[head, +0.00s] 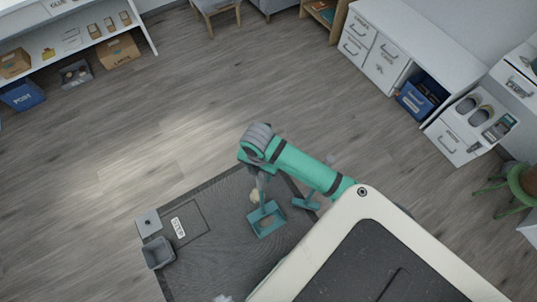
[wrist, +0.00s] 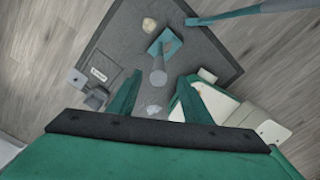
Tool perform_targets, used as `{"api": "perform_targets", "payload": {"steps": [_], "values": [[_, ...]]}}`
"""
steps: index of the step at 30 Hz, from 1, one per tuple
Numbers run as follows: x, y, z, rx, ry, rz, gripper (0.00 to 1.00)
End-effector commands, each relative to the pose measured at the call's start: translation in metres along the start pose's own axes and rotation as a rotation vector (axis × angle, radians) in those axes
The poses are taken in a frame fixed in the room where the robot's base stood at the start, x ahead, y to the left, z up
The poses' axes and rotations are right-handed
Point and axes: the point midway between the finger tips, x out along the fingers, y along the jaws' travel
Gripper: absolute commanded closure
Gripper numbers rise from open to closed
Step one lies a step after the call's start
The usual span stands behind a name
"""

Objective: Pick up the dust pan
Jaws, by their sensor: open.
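The teal dust pan (head: 266,221) lies on the dark grey mat (head: 205,262), with its handle rising toward my gripper (head: 261,180). In the wrist view, the dust pan (wrist: 172,40) shows beyond my fingertips, and its grey handle end (wrist: 158,77) appears between the two green fingers. My gripper (wrist: 160,84) is open and empty. The depth between the fingertips and the handle is hard to judge, and I cannot tell whether they touch. In the head view my wrist partly hides the handle.
A teal brush (head: 306,203) with a long handle is right of the pan. A beige crumpled piece (head: 255,196) lies beside the pan. A grey bin (head: 158,253) stands at the mat's left edge. White cabinets (head: 382,58) stand upper right.

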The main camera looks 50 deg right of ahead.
Motion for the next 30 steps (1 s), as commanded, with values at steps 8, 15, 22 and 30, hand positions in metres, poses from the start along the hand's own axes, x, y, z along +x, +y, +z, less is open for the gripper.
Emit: {"api": "perform_targets", "payload": {"steps": [8, 15, 22, 30], "values": [[0.013, 0.004, -0.007, -0.021, 0.026, -0.019, 0.55], [0.048, 0.004, -0.008, -0.02, 0.026, -0.018, 0.55], [0.068, 0.005, -0.009, -0.021, 0.026, -0.018, 0.55], [0.103, 0.005, -0.007, -0.019, 0.024, -0.018, 0.55]]}}
